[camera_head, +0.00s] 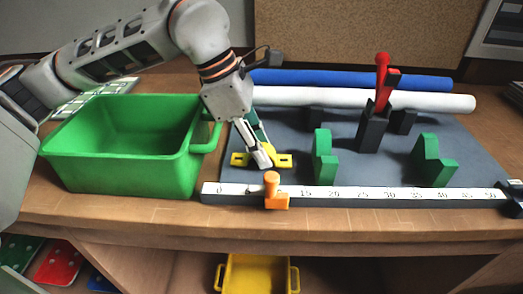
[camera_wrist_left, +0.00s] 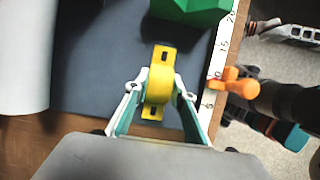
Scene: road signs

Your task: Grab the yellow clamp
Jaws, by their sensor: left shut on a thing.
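The yellow clamp (camera_head: 279,161) lies on the dark mat at its left part, just behind the ruler. It has a raised round middle and flat slotted ends. It also shows in the left wrist view (camera_wrist_left: 160,88). My left gripper (camera_head: 262,158) comes down on it from above. In the left wrist view its two fingers (camera_wrist_left: 160,92) stand on either side of the clamp's middle, shut on it. The clamp appears still down at the mat; contact with the mat cannot be told.
A green bin (camera_head: 120,180) stands left of the mat (camera_head: 300,140). Green blocks (camera_head: 322,160), a dark holder with a red tool (camera_head: 382,85) and blue and white rolls (camera_head: 350,98) are to the right and back. An orange piece (camera_head: 272,190) sits on the ruler (camera_head: 350,194).

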